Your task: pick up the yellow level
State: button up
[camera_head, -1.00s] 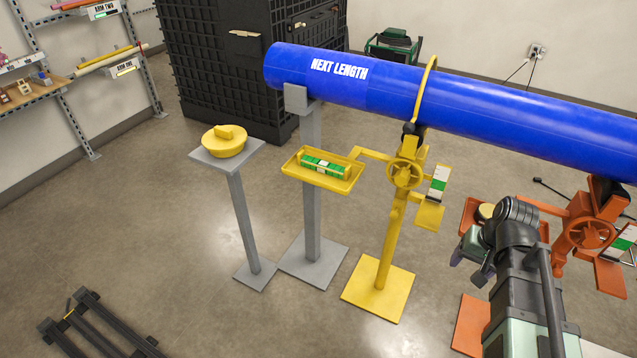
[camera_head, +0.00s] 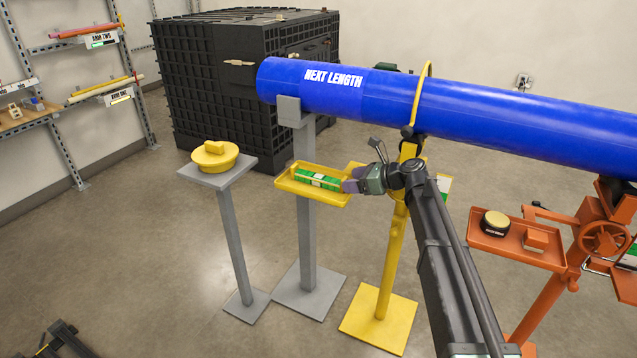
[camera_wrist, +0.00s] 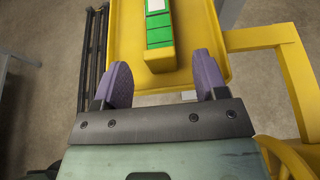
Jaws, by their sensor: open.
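The yellow level (camera_head: 318,180) lies in the yellow tray (camera_head: 293,188) on the yellow stand. Its top shows green with a pale middle section. In the wrist view the level (camera_wrist: 160,37) points lengthwise away from me, with a yellow near end. My gripper (camera_head: 352,183) is at the right end of the tray. In the wrist view its purple fingers (camera_wrist: 163,70) are open, one on each side of the level's near end, with a gap on both sides. Whether they are at the level's height is unclear.
A blue pipe (camera_head: 450,108) runs above and behind the tray. A grey stand with a yellow lidded piece (camera_head: 214,155) stands to the left. An orange tray (camera_head: 515,247) is at the right. In the wrist view a yellow arm (camera_wrist: 262,38) reaches the tray's right side.

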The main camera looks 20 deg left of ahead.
aim_at(339, 183)
jog(key=b+x, duration=0.1)
jog(key=x, duration=0.4)
jog(key=shift+b, duration=0.35)
jog(key=shift+d, duration=0.1)
jog(key=shift+c, duration=0.5)
jog(key=c, duration=1)
jog(key=shift+r+p, duration=0.5)
jog(key=shift+p, duration=0.05)
notch_tip(339, 183, up, 3)
jog(key=p, duration=0.3)
jog(key=shift+r, duration=0.15)
jog(key=s, duration=0.6)
jog(key=s+a, duration=0.1)
jog(key=s, duration=1.1)
jog(key=shift+a+f, duration=0.3)
